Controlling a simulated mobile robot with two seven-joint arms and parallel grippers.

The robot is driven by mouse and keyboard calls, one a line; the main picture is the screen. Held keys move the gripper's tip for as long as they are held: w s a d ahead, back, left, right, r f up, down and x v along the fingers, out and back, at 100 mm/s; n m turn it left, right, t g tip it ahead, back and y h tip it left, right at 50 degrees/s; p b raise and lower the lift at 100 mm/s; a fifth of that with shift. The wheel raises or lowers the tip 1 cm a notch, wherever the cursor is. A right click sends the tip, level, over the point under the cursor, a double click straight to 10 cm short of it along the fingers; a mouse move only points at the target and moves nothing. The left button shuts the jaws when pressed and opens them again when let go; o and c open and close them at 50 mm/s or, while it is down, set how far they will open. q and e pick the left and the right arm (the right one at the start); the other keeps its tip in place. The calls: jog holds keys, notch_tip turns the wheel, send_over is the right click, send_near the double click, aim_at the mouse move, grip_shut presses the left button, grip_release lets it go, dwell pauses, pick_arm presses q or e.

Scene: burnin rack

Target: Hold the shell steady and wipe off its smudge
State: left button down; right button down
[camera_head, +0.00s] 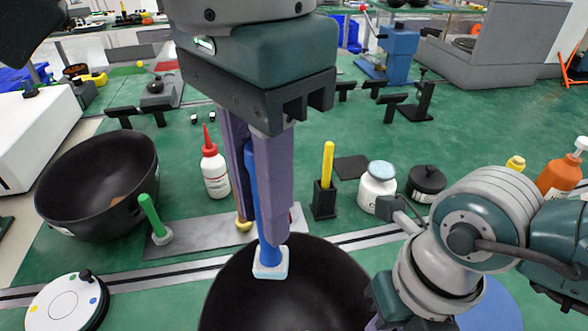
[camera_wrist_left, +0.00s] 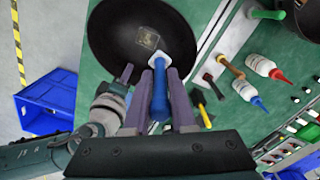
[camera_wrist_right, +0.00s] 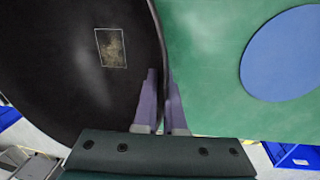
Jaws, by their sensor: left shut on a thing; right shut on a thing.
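The shell is a large black bowl (camera_head: 315,290) at the front centre of the bench; it also fills the left of the right wrist view (camera_wrist_right: 75,80). Its smudge, a brownish patch in a pale rectangle, shows on the inner wall in the left wrist view (camera_wrist_left: 148,39) and right wrist view (camera_wrist_right: 111,48). My left gripper (camera_head: 260,222) is shut on the blue handle of a white-padded wiper (camera_head: 270,262). The pad is over the shell, just beside the smudge in the left wrist view; contact is unclear. My right gripper (camera_wrist_right: 163,95) is shut on the shell's rim.
A second black bowl (camera_head: 98,180) stands at the left, near a green-handled tool (camera_head: 154,220) on a grey plate. A red-tipped white bottle (camera_head: 214,170), a black holder with a yellow stick (camera_head: 325,195) and a white jar (camera_head: 377,188) stand behind. A blue disc (camera_wrist_right: 297,52) lies beside the shell.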

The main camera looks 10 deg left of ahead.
pick_arm(q)
jog(key=shift+s+d+f, duration=0.8)
jog(key=shift+s+f, duration=0.2)
jog(key=shift+f, duration=2.05)
jog(key=shift+s+d+f, duration=0.85)
jog(key=shift+s+f, duration=0.1)
jog(key=shift+f, duration=2.05)
jog(key=shift+s+d+f, duration=0.8)
jog(key=shift+s+f, duration=0.2)
jog(key=shift+f, duration=2.05)
jog(key=shift+w+a+f, duration=0.1)
jog(key=shift+w+f, duration=0.1)
jog(key=shift+f, duration=0.1)
jog(key=shift+w+a, duration=0.15)
jog(key=shift+w, duration=0.25)
jog(key=shift+w+a+r, duration=0.6)
jog(key=shift+w+a, duration=0.95)
jog(key=shift+w, duration=1.55)
jog(key=shift+s+d, duration=1.55)
jog(key=shift+s, duration=2.35)
notch_tip(320, 180, up, 7)
jog(key=shift+f, duration=0.15)
